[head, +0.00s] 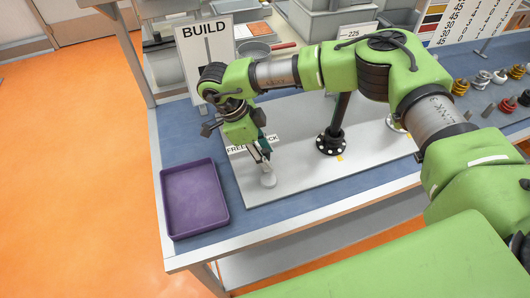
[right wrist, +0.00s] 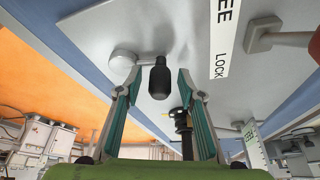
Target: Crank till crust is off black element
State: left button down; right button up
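My right gripper (head: 262,154) points down over the front left of a pale board (head: 300,178). In the right wrist view the gripper (right wrist: 160,76) is open, its two green-padded fingers on either side of a black knob handle (right wrist: 160,80), with gaps visible on both sides. A whitish round hub (right wrist: 123,60) sits beside the knob; a pale round piece (head: 268,180) shows under the gripper in the head view. A black post with a bolted flange (head: 331,143) stands on the board, partly hidden by my arm. I cannot make out any crust. My left gripper is out of view.
A purple tray (head: 194,199) lies left of the board on the blue bench. A BUILD sign (head: 207,52) stands behind. Small coiled parts (head: 482,78) sit far right.

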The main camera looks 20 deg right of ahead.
grip_shut()
jog(key=shift+d, duration=0.1)
